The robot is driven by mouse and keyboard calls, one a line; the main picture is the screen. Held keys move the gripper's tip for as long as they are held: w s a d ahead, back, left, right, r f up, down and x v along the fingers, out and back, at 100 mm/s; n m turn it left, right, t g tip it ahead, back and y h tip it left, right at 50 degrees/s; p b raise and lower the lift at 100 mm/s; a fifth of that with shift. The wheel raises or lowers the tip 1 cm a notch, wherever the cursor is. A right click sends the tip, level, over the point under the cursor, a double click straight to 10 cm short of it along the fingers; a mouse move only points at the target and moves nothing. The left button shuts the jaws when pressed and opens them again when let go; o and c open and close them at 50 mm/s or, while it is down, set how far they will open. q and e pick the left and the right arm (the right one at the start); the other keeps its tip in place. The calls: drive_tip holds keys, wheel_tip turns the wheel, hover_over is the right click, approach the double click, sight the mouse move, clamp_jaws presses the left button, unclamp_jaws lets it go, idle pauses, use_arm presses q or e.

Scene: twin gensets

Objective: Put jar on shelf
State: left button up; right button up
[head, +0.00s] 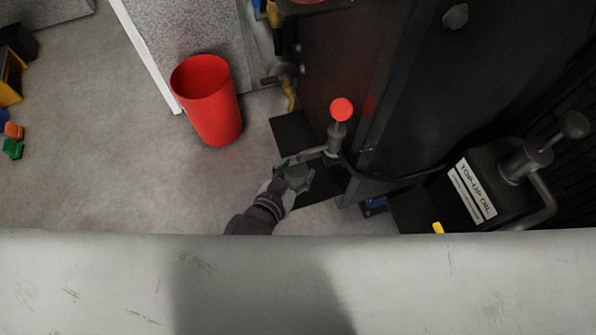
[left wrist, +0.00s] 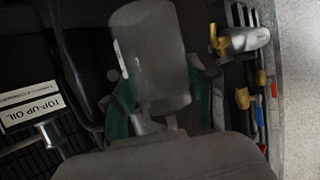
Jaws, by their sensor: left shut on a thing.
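My left gripper (head: 292,180) reaches in from the bottom of the head view, beside the dark machine. In the left wrist view its green-padded fingers (left wrist: 165,100) are shut on a grey cylindrical jar (left wrist: 152,50), one finger on each side. In the head view the jar appears as a small grey-green round shape (head: 298,176) at the fingertips, and much of it is hard to make out. I cannot pick out a shelf for certain in either view. My right gripper is not in view.
A dark machine housing (head: 440,80) rises right of the gripper. A post with a red knob (head: 341,109) stands close by. A "TOP-UP OIL" unit (head: 472,190) is at the right. A red bin (head: 208,100) stands at the left, with open floor (head: 110,150) around it.

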sight(301, 171)
use_arm(q)
drive_tip(key=shift+w+d, duration=0.15)
drive_tip(key=shift+w, duration=0.15)
drive_tip(key=shift+w+d+f, duration=0.1)
drive_tip(key=shift+w+f, duration=0.05)
drive_tip(key=shift+f, duration=0.7)
drive_tip(key=shift+w+d+f, duration=0.1)
drive_tip(key=shift+w+f, duration=0.05)
drive_tip(key=shift+f, duration=0.7)
drive_tip(key=shift+f+b, duration=0.15)
drive_tip(key=shift+b, duration=0.15)
drive_tip(key=o, duration=1)
drive_tip(key=shift+c, duration=0.2)
drive_tip(key=shift+o, duration=0.3)
